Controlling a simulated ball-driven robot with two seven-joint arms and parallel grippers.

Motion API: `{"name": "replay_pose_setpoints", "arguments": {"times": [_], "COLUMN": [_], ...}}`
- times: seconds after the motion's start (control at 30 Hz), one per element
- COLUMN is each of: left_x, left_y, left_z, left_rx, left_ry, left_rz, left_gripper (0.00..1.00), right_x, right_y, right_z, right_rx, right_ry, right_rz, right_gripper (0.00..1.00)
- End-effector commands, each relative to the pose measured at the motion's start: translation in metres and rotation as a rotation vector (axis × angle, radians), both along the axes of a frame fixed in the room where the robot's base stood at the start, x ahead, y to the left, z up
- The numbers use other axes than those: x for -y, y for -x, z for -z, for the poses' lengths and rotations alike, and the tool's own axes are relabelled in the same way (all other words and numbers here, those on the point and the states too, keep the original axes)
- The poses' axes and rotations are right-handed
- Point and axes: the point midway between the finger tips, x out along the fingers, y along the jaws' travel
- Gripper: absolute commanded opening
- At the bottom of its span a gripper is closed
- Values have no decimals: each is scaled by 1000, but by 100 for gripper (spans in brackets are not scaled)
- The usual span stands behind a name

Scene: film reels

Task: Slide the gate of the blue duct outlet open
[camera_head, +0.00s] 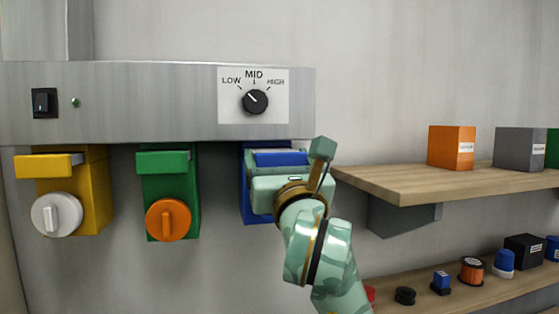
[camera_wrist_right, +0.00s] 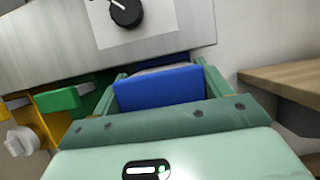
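The blue duct outlet (camera_head: 246,200) hangs under the metal hood at the right end, partly hidden behind my right gripper. Its blue gate handle (camera_head: 281,159) shows just above the gripper body, about level with the green and yellow handles. In the right wrist view the handle (camera_wrist_right: 158,87) lies between the two green fingers of my right gripper (camera_wrist_right: 160,80). The fingers stand at its left and right ends with little or no visible gap; whether they press on it cannot be told. My left gripper is not in view.
A yellow outlet (camera_head: 96,190) and a green outlet (camera_head: 183,195) hang to the left. The hood (camera_head: 150,95) with its dial (camera_head: 255,101) is just above. A wooden shelf (camera_head: 400,188) with boxes juts out on the right, and a lower shelf (camera_head: 490,293) holds small items.

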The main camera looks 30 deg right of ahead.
Motion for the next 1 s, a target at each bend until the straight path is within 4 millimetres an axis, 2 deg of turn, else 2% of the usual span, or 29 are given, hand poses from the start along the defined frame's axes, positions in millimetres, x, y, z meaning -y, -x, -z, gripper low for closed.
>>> {"name": "replay_pose_setpoints", "arguments": {"times": [0.03, 0.07, 0.1, 0.43, 0.57, 0.7, 0.8, 1.0], "left_x": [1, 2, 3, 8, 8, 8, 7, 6], "left_y": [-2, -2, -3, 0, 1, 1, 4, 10], "left_z": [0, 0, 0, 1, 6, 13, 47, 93], "left_rx": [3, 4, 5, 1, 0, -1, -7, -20], "left_ry": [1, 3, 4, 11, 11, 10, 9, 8], "left_rz": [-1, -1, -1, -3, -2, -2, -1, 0], "left_gripper": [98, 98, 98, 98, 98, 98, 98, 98], "right_x": [-1, -1, -1, -1, -6, -14, -15, -20], "right_y": [0, 0, 0, 4, 21, 54, 62, 84], "right_z": [1, 1, 1, 3, 10, 25, 35, 46], "right_rx": [-3, -2, -2, -1, 1, 1, 6, 5], "right_ry": [0, 0, 0, 0, -1, -4, -6, -5], "right_rz": [-3, -3, -3, -2, -4, -8, 1, 1], "right_gripper": [87, 96, 98, 98, 98, 98, 98, 98]}}
